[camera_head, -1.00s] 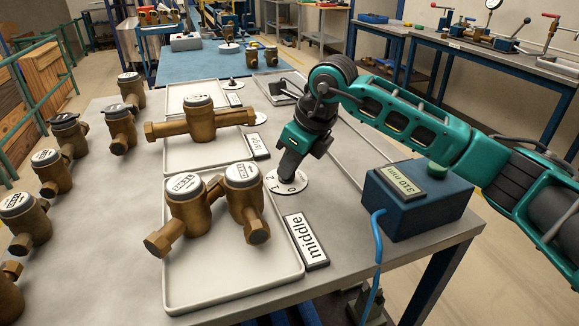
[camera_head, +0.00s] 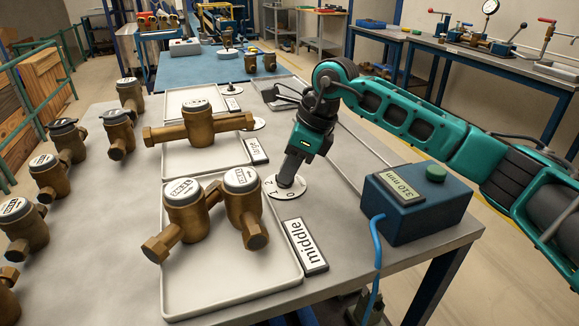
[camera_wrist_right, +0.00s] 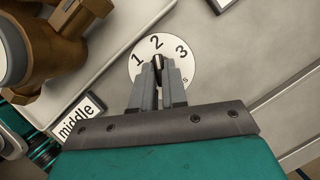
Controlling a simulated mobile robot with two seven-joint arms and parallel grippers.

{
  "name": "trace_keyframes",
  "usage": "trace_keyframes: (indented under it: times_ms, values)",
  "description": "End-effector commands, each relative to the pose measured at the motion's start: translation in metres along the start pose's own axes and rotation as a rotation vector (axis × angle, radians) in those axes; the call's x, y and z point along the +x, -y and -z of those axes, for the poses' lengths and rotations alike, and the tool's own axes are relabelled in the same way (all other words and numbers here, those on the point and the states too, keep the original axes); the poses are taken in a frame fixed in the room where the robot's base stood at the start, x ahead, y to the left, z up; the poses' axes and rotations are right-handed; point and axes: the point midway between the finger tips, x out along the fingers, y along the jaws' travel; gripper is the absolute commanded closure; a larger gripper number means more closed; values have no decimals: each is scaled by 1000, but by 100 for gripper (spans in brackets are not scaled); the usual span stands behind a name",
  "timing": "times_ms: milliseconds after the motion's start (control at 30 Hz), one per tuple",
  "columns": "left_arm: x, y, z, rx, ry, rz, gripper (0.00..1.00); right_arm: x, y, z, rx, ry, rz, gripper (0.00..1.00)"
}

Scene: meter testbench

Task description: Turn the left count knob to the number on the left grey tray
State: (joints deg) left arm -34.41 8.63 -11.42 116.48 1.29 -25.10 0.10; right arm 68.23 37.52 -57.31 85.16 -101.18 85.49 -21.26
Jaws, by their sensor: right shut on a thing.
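The white numbered dial (camera_head: 297,187) lies on the bench beside the nearest grey tray (camera_head: 235,288), by a "middle" sign (camera_head: 306,243). My right gripper (camera_head: 286,181) points down onto the dial's centre. In the right wrist view its fingers (camera_wrist_right: 158,78) are shut on a small dark knob (camera_wrist_right: 158,62), which is mostly hidden between them. On the dial (camera_wrist_right: 150,48) 1, 2 and 3 show; the knob's visible end lies below the 2. Two brass meters (camera_head: 184,212) (camera_head: 243,200) stand on the nearest tray. My left gripper is not in view.
A blue box (camera_head: 418,205) with a green button and a "310 mm" display stands right of the dial. Another tray (camera_head: 180,155), behind, holds a long brass meter (camera_head: 198,127). Several brass meters line the bench's left side. Bench around the dial's right side is bare.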

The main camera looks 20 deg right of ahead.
Motion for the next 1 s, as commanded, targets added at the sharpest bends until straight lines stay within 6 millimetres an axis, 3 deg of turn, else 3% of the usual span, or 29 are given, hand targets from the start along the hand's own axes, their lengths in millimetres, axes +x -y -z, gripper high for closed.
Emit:
trace_keyframes:
  times_ms: [133,167,433,767,1000]
  values:
    - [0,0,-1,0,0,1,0,6,-3,3,0,-13,-11,100]
    - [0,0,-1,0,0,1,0,6,-3,3,0,-13,-11,86]
    - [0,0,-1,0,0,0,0,6,-2,3,1,-11,-8,62]
    - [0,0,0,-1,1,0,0,-1,-1,1,1,-4,-2,62]
    - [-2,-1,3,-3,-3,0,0,-40,0,0,1,-3,1,62]
